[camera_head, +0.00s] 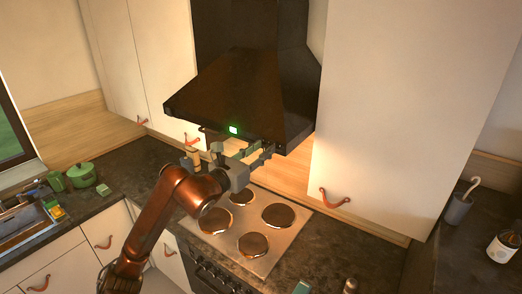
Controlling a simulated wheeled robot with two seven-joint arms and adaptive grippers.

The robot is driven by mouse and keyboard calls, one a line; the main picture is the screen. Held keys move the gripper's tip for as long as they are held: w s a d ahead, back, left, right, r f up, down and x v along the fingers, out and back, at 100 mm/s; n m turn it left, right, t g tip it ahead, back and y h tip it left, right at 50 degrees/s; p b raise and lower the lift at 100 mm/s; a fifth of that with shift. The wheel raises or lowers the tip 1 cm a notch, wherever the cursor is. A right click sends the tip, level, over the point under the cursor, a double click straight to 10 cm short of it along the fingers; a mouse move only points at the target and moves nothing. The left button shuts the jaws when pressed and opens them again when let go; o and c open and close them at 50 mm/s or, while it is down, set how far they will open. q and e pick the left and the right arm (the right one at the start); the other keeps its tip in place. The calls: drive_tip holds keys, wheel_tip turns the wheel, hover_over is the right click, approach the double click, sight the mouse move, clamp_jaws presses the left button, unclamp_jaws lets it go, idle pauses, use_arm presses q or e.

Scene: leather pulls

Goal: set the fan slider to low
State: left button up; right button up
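The black range hood (242,85) hangs over the stove. A small lit green light (233,130) shows on its lower front edge. I cannot make out the fan slider itself; the edge is dark and the gripper is close in front of it. My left gripper (266,151) is just below the hood's front edge, to the right of the green light. Its fingers point to the right and look apart, with nothing seen between them. I cannot tell whether a fingertip touches the hood. My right gripper is not in view.
The stovetop (247,262) with several round burners lies below the gripper. White cabinets flank the hood; the right one (400,100) stands close to it. A green pot (82,175) is by the sink at left.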

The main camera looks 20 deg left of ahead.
use_arm(q)
drive_tip(key=v, duration=1.2)
drive_tip(key=shift+d, duration=0.1)
